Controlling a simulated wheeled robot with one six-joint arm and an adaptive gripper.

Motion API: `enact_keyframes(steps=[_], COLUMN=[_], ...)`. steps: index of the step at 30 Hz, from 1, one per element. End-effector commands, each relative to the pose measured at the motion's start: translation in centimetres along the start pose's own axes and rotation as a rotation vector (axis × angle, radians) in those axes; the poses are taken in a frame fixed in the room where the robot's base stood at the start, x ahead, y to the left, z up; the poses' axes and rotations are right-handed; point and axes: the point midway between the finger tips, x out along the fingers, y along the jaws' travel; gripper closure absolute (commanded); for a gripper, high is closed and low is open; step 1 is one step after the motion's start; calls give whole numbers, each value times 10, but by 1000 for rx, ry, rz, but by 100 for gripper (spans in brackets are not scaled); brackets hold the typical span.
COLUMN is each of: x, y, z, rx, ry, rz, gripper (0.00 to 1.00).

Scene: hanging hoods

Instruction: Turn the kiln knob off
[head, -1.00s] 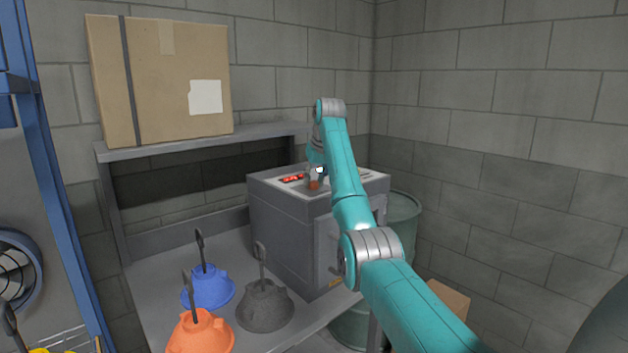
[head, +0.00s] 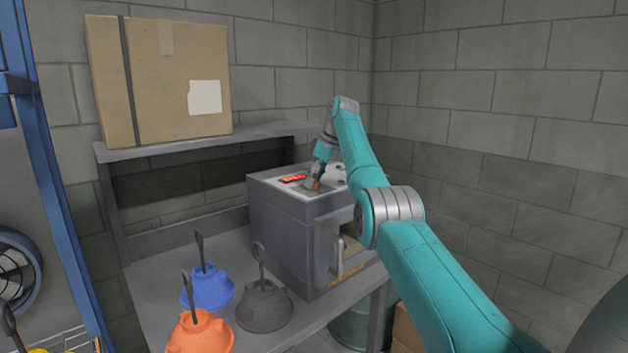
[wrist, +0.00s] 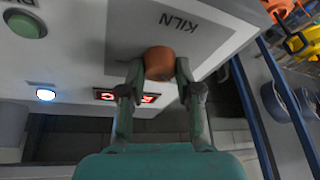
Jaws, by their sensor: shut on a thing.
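The kiln (head: 285,235) is a grey box with a front door and handle, standing on the bench. The kiln knob (wrist: 159,64) is an orange-brown round knob beside the printed word KILN. My gripper (wrist: 158,72) has its two fingers on either side of the knob, shut on it. In the head view my gripper (head: 313,186) reaches down onto the panel from above. Which way the knob points cannot be told.
A green button (wrist: 27,25) and a lit blue-white button (wrist: 46,94) sit on the panel. Orange (head: 198,333), blue (head: 208,287) and dark grey (head: 264,305) hoods stand on the bench left of the kiln. A cardboard box (head: 160,75) rests on the shelf behind.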

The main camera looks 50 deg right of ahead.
Motion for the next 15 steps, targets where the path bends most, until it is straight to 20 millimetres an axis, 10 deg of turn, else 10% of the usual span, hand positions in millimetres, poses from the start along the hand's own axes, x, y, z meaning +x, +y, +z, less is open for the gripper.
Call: enact_keyframes(steps=[15], x=[1], y=[0], z=[1], rx=[-59], ry=[-5], rz=[-26], gripper=[100])
